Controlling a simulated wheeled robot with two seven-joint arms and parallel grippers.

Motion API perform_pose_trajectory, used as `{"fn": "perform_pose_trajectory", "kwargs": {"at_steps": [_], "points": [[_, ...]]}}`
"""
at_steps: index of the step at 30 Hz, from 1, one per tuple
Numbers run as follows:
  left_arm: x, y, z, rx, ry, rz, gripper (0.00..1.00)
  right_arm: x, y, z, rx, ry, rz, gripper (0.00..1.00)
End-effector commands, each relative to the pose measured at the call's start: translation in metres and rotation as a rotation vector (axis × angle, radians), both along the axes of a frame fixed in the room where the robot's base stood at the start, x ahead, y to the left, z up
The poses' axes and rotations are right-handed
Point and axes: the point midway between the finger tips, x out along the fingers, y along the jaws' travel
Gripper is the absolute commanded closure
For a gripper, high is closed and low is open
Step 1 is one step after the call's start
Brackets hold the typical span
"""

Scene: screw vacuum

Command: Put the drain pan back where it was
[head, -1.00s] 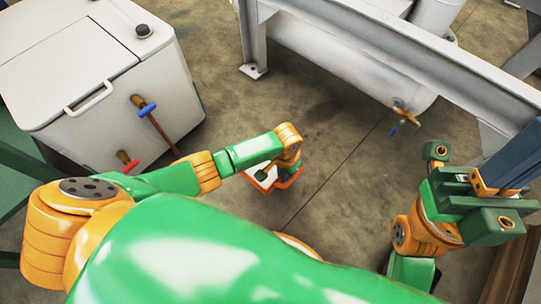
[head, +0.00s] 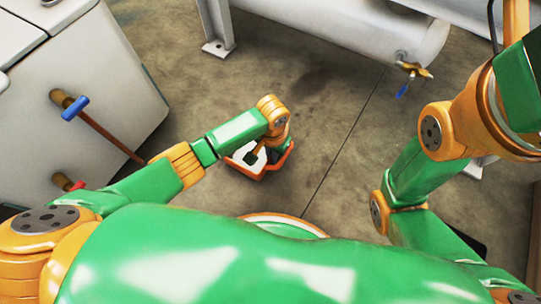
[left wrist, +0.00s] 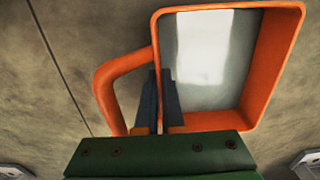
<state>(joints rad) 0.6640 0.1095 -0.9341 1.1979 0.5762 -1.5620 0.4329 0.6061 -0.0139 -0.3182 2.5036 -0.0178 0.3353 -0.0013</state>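The drain pan (head: 287,160) is an orange tray with a pale grey inside, seen low over the concrete floor in the head view. I cannot tell whether it touches the floor. In the left wrist view the pan (left wrist: 268,75) shows its open top, a bright white patch inside and a looped handle on its left. My left gripper (left wrist: 159,75) has its two dark fingers close together, one on each side of the pan's left wall, beside the handle. In the head view the left gripper (head: 256,157) is partly hidden by its own wrist. My right gripper is out of view.
A white cabinet (head: 70,150) with a blue-handled valve (head: 75,107) and a red-handled valve stands at left. A white tank (head: 345,30) with a blue-handled tap (head: 403,88) is at upper right. A metal frame foot (head: 217,48) stands at the back. Open floor lies between.

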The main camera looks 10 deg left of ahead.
Motion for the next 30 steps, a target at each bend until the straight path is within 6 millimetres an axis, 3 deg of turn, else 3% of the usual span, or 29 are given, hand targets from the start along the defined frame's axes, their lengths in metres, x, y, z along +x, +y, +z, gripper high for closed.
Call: {"fn": "perform_pose_trajectory", "kwargs": {"at_steps": [3, 7, 17, 20, 27, 30], "points": [[0.0, 0.0, -0.002, 0.0, 0.0, 0.0, 1.0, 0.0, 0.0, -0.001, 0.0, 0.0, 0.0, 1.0], [0.0, 0.0, -0.003, 0.0, 0.0, 0.0, 0.66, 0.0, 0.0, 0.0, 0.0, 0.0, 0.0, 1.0], [0.0, 0.0, 0.0, 0.0, 0.0, 0.0, 0.65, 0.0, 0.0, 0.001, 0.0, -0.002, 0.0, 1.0], [0.0, 0.0, 0.016, 0.0, 0.001, 0.0, 0.65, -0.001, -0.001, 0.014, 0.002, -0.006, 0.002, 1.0], [0.0, 0.0, 0.074, -0.001, -0.001, 0.0, 0.65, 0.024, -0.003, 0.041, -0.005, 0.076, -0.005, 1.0], [0.0, 0.0, 0.091, 0.0, 0.001, 0.0, 0.65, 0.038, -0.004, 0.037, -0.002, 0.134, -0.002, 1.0]]}}
